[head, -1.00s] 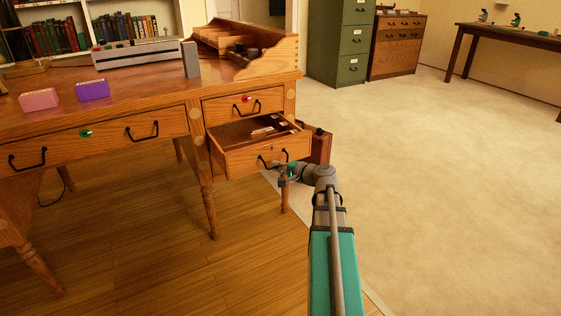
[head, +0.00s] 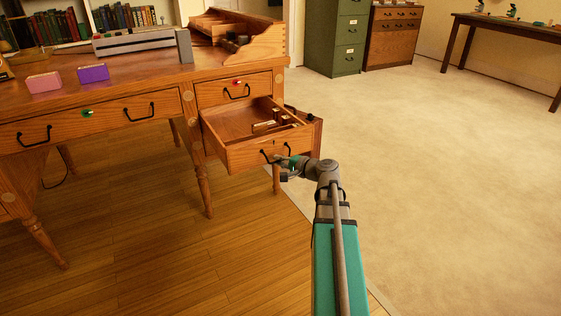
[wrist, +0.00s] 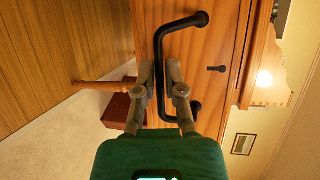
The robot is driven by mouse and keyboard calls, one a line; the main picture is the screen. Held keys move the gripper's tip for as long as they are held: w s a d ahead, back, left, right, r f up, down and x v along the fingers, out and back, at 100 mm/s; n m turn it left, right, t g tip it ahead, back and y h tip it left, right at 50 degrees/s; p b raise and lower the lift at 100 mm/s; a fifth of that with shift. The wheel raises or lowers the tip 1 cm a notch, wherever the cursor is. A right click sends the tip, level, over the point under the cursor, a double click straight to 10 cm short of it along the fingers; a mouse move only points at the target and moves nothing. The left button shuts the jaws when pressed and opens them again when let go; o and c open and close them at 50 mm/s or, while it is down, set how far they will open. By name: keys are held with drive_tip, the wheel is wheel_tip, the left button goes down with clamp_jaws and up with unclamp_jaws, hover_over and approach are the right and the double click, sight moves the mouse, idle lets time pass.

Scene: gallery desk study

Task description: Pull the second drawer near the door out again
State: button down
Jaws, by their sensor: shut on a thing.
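The second drawer (head: 236,157) on the right side of the wooden desk stands well out, under a shut top drawer (head: 212,92). Brass-coloured and wooden items lie inside it toward the back right. My gripper (head: 286,165) is at the drawer front, shut on its black handle (head: 266,155). In the wrist view the black handle (wrist: 159,70) runs between the two fingers of my gripper (wrist: 160,75), close to the drawer front (wrist: 195,75). The exact finger contact is partly hidden.
The desk top (head: 135,70) bears a pink box (head: 44,82), a purple box (head: 93,73) and a long grey device. A desk leg (head: 203,185) stands left of the drawer. A green cabinet (head: 336,40) stands behind; the pale carpet (head: 420,170) at right is clear.

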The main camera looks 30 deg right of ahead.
drive_tip(key=shift+d, duration=0.1)
drive_tip(key=c, duration=0.7)
unclamp_jaws()
drive_tip(key=shift+s, duration=0.15)
